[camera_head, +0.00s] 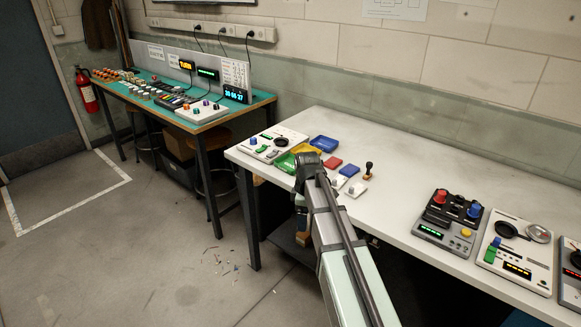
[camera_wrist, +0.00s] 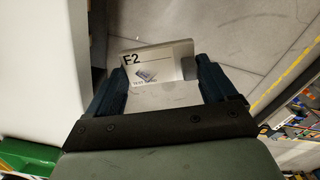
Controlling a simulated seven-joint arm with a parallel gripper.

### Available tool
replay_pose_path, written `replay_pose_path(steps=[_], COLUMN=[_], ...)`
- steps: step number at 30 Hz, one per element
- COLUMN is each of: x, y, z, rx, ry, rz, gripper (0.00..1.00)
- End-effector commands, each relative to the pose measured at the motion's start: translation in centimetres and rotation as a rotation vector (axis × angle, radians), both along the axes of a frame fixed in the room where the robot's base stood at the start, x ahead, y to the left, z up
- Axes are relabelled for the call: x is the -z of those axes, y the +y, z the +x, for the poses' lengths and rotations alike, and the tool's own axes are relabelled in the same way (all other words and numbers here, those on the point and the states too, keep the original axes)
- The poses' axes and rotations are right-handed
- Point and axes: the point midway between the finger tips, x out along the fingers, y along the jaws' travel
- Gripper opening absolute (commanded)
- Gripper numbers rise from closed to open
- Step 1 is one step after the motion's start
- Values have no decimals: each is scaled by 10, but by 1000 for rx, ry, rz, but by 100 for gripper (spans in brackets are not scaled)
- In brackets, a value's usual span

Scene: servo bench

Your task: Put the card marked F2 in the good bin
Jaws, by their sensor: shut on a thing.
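My gripper (camera_wrist: 160,72) is shut on the card marked F2 (camera_wrist: 172,58), a pale card with black lettering and a small picture, held between the two dark fingers. In the wrist view, bare floor lies beyond the card and the white bench top lies to the left. In the head view, my gripper (camera_head: 308,168) is at the bench's front edge, and I cannot make out the card there. Close by are a green tray (camera_head: 286,161), a yellow tray (camera_head: 303,149) and a blue tray (camera_head: 324,143). I cannot read any label that tells which is the good bin.
A red block (camera_head: 333,162), a blue block (camera_head: 350,170) and a stamp (camera_head: 368,170) sit right of my gripper on the white bench (camera_head: 420,180). A control panel (camera_head: 271,144) stands at the left end. More devices (camera_head: 450,218) stand at right; the bench middle is clear.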

Motion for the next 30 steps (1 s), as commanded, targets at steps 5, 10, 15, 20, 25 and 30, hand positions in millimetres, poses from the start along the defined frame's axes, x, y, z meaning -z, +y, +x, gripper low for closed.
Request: replay_pose_path(steps=[5, 10, 15, 20, 25, 30], x=[-11, -20, -29, -37, -46, -69], y=[12, 21, 31, 40, 49, 48], z=[26, 44, 61, 76, 92, 135], rx=[-223, -418, -601, -763, -933, -994], ry=[-2, -3, -4, -4, -6, -8], rz=[0, -1, -1, -1, -3, -3], gripper=[54, 54, 54, 54, 54, 54])
